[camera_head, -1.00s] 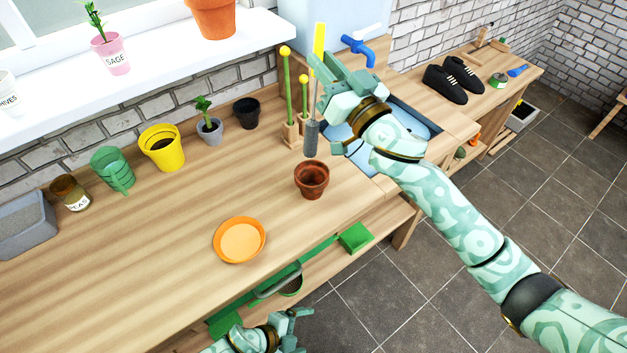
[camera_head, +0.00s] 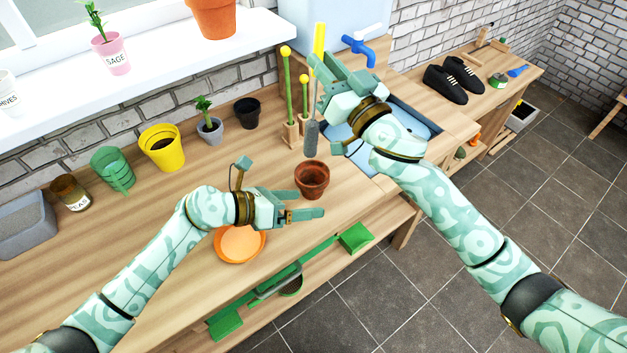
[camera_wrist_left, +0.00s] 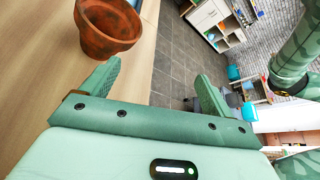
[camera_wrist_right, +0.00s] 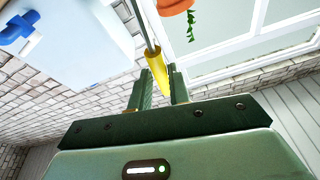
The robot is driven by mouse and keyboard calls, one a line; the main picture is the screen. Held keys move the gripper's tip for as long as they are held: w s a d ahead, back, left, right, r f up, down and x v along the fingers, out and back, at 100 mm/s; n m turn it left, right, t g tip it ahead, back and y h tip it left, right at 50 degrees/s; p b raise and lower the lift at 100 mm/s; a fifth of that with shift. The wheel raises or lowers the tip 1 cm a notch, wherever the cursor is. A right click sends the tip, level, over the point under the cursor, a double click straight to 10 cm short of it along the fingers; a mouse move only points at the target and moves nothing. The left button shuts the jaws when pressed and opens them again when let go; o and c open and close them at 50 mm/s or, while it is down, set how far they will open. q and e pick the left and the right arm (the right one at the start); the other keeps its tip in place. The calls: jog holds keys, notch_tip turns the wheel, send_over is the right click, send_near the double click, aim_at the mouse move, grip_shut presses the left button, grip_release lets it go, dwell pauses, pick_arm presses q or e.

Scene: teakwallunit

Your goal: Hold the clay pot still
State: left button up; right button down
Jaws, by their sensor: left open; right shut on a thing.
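The clay pot (camera_head: 312,178) stands upright on the wooden bench, brown and empty-looking inside. It also shows in the left wrist view (camera_wrist_left: 105,28), beyond the left finger there and not between the fingers. My left gripper (camera_head: 302,206) is open and empty, just in front of the pot and slightly left, apart from it.
An orange saucer (camera_head: 239,258) lies under my left forearm. A yellow pot (camera_head: 162,150), a green cup (camera_head: 112,168) and small pots line the back. Wooden blocks with yellow-tipped sticks (camera_head: 288,95) stand behind the brush. A blue basin (camera_head: 415,122) is at right. The bench's front edge is near the pot.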

aim_at(299, 185)
pick_arm(q)
jog(key=w+a+m, duration=0.1)
jog(key=w+a+m+t+y, duration=0.1)
jog(key=a, duration=0.1)
jog(key=w+a+m+t+y, duration=0.1)
jog(key=w, duration=0.1)
jog(key=shift+w+a+f, duration=0.1)
jog(key=shift+a+f, duration=0.3)
jog(key=shift+w+m, duration=0.25)
jog(key=shift+m, duration=0.05)
jog(key=x, duration=0.9)
jog(key=shift+w+d+f, duration=0.1)
jog(key=shift+w+f, duration=0.15)
jog(key=shift+f, duration=0.1)
jog(key=c, duration=0.8)
jog(key=shift+o, duration=0.2)
jog(key=o, duration=0.8)
jog(key=shift+c, duration=0.2)
